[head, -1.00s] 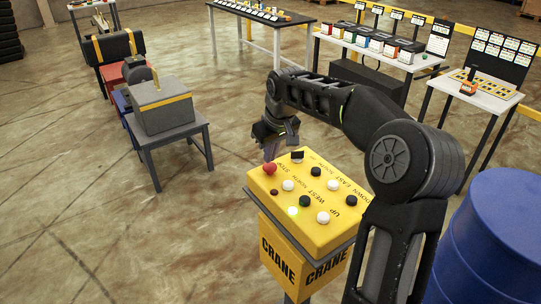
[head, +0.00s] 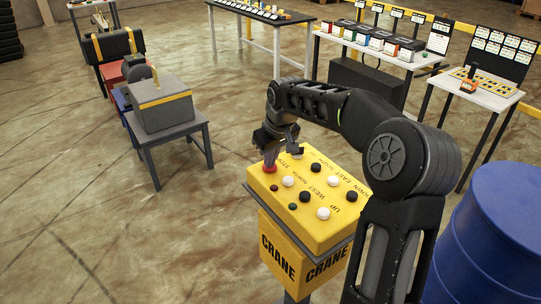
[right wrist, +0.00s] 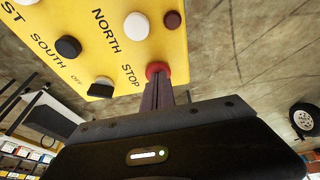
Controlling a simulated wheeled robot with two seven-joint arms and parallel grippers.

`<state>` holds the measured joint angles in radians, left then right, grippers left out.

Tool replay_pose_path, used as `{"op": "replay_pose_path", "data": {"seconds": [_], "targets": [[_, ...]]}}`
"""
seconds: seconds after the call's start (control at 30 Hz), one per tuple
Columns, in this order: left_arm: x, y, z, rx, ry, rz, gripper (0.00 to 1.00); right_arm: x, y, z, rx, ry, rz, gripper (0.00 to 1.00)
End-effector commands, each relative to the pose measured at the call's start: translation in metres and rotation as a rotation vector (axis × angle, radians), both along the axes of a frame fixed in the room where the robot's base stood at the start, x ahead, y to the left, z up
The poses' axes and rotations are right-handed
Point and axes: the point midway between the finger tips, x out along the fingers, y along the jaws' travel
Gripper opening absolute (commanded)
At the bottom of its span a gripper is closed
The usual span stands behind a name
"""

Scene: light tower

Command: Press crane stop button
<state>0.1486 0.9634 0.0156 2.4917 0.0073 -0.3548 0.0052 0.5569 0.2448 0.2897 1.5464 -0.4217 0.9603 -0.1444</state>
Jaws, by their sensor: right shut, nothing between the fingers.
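The yellow crane control box (head: 335,238) stands in the middle of the head view, its sloped top carrying white, black, red and green buttons. The red stop button (head: 269,169) is at the top's far left corner; in the right wrist view it is the red button (right wrist: 157,69) beside the word STOP. My right gripper (head: 270,160) is shut and empty, its fingers pointing down at the stop button. In the right wrist view its fingertips (right wrist: 157,83) meet the button's edge and partly cover it. The green light (head: 293,206) is dark. My left gripper is not in view.
A blue barrel (head: 495,240) stands at the right. Tables with coloured items (head: 375,45) stand at the back. The floor left of the control box is clear.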

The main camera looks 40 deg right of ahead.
Motion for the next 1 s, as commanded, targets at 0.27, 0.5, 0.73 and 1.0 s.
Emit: {"op": "replay_pose_path", "data": {"seconds": [0.27,0.5,0.73,1.0], "targets": [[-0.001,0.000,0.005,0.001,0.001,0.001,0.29,-0.002,0.002,0.002,0.005,0.011,0.002,0.00],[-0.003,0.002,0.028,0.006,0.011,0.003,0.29,-0.001,0.007,0.042,0.000,0.002,0.002,0.00],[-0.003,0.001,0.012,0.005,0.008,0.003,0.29,-0.015,0.009,0.083,-0.002,-0.005,0.001,0.00],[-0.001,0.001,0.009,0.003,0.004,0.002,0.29,-0.029,0.012,0.126,0.000,-0.002,0.001,0.00]]}}
